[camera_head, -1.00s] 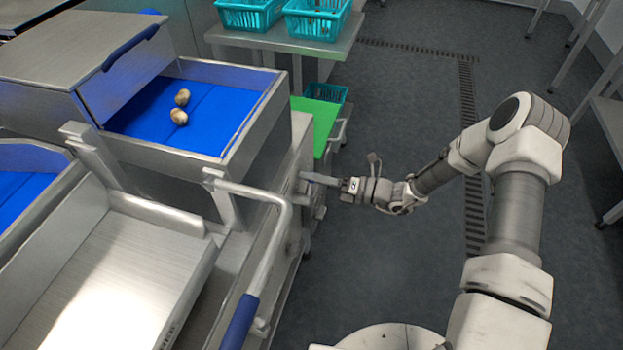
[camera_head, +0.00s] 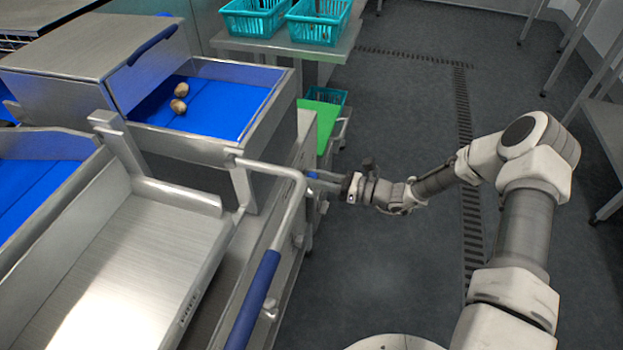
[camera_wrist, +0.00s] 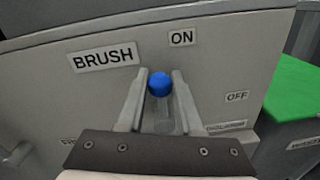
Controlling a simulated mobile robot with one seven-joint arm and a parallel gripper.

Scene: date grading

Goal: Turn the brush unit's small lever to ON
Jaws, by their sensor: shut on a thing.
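The small lever has a round blue knob (camera_wrist: 160,84), seen in the wrist view between the two fingers of my gripper (camera_wrist: 161,74). My gripper is shut on the lever. A pale stem shows faintly below the knob; its pivot is hard to make out. The grey panel (camera_wrist: 215,70) carries a BRUSH label (camera_wrist: 103,56) to the upper left, an ON label (camera_wrist: 182,38) above and slightly right of the knob, and an OFF label (camera_wrist: 237,96) to the right. In the head view my gripper (camera_head: 318,178) reaches the machine's right side; the lever is not distinguishable there.
A bent metal handle with a blue grip (camera_head: 254,300) stands out close to my gripper. The blue belt (camera_head: 222,110) carries brown dates (camera_head: 180,90). Teal baskets (camera_head: 318,28) stand on a table behind. The floor (camera_head: 410,90) right of the machine is open.

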